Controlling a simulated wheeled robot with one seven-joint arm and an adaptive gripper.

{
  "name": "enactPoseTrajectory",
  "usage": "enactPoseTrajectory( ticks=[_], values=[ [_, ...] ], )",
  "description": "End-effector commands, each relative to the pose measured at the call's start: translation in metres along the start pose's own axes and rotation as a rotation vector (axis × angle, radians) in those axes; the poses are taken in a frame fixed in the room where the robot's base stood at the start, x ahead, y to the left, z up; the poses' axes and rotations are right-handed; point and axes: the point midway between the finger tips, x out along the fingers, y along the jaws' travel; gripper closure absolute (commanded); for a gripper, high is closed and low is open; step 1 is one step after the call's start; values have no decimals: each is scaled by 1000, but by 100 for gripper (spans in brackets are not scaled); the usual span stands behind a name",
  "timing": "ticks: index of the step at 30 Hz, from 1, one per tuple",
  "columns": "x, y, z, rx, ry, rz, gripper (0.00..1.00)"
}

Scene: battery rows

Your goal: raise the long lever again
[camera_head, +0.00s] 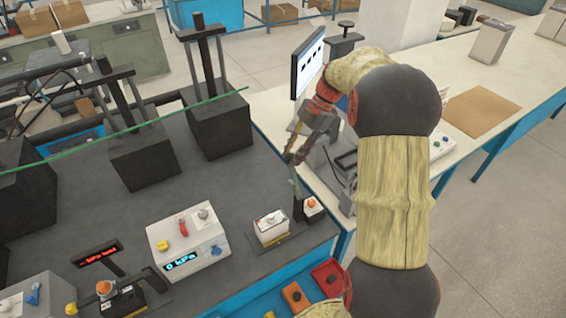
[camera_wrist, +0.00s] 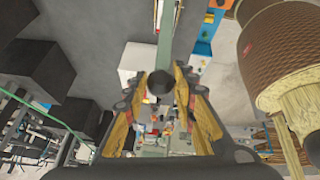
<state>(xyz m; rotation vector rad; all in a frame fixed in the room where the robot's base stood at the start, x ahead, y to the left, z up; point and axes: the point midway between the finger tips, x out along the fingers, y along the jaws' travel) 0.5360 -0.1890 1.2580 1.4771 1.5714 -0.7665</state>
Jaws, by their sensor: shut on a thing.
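The long lever (camera_head: 296,184) is a thin grey-green bar at the right end of the dark table. It rises nearly upright from a small unit with an orange knob (camera_head: 310,205), leaning slightly left. My gripper (camera_head: 293,158) is at its upper end, shut on it. In the wrist view the lever (camera_wrist: 166,40) runs from the top edge down between the fingers of my gripper (camera_wrist: 168,84). A dark round knob (camera_wrist: 159,82) shows between the fingertips. The exact contact of the fingers is too small to make out.
A white box with a rocker switch (camera_head: 271,227) stands just left of the lever. A larger box reading 0 kPa (camera_head: 187,243) is further left. A monitor (camera_head: 308,62) stands behind my wrist.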

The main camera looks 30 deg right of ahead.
Motion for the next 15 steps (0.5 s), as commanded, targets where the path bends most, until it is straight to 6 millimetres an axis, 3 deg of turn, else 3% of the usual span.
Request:
enactPoseTrajectory(
  ticks=[3,15],
  values=[
    [1,-4,10,4,-2,-9,100],
    [-1,-6,14,6,-1,-10,100]
  ],
)
